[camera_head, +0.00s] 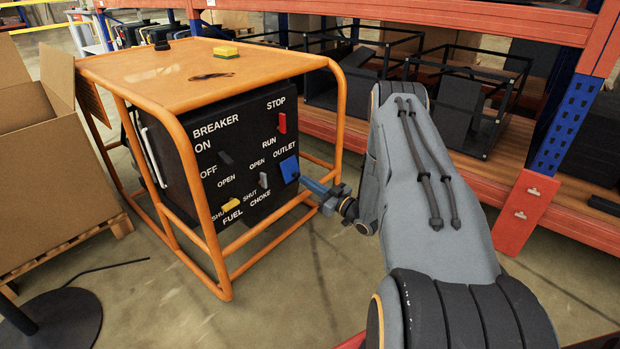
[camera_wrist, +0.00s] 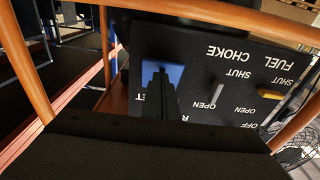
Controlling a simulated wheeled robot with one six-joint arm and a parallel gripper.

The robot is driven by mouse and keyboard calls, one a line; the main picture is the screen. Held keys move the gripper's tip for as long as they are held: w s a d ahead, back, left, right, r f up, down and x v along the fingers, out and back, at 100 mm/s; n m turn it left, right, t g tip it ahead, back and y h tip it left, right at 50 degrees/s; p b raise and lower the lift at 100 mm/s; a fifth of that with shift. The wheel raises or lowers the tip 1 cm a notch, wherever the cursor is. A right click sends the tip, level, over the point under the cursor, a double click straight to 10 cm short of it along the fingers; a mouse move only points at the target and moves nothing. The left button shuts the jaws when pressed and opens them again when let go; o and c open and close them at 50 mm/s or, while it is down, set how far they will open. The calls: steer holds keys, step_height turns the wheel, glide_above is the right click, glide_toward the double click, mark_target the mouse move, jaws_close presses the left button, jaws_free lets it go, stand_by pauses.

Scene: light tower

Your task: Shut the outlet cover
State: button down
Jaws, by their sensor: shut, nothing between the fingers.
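The outlet cover is a small blue plate (camera_head: 289,168) at the right of the black generator panel, below the word OUTLET. In the wrist view the blue plate (camera_wrist: 176,73) shows upside down behind my fingertips. It looks roughly flat to the panel, but I cannot tell if it is fully flush. My gripper (camera_head: 305,182) reaches in from the right, its tip at the lower right of the blue plate. The fingers are together and empty in the wrist view (camera_wrist: 160,75), covering part of the plate. I cannot tell if they touch it.
The orange tube frame (camera_head: 336,115) of the generator runs close around the panel and my gripper. The panel carries a red stop switch (camera_head: 282,122), a grey choke lever (camera_head: 263,180) and a yellow fuel lever (camera_head: 231,204). Shelving with black crates stands behind.

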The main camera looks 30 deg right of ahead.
steer(key=w+f, duration=0.1)
steer(key=w+a+f+b, duration=0.1)
steer(key=w+f, duration=0.1)
steer(key=shift+w+a+f, duration=0.15)
steer(key=shift+f, duration=0.15)
steer(key=shift+w+a+f, duration=0.1)
steer(key=shift+w+a, duration=0.1)
steer(key=shift+a, duration=0.05)
stand_by(0.4)
steer(key=shift+w, duration=0.1)
steer(key=shift+s+d, duration=0.25)
steer(key=shift+s, duration=0.1)
steer(key=s+d+f+p, duration=0.1)
steer(key=s+d+f, duration=0.1)
steer(key=s+f, duration=0.3)
step_height(320, 180, down, 5)
steer(key=shift+d+r, duration=0.1)
steer(key=shift+d, duration=0.1)
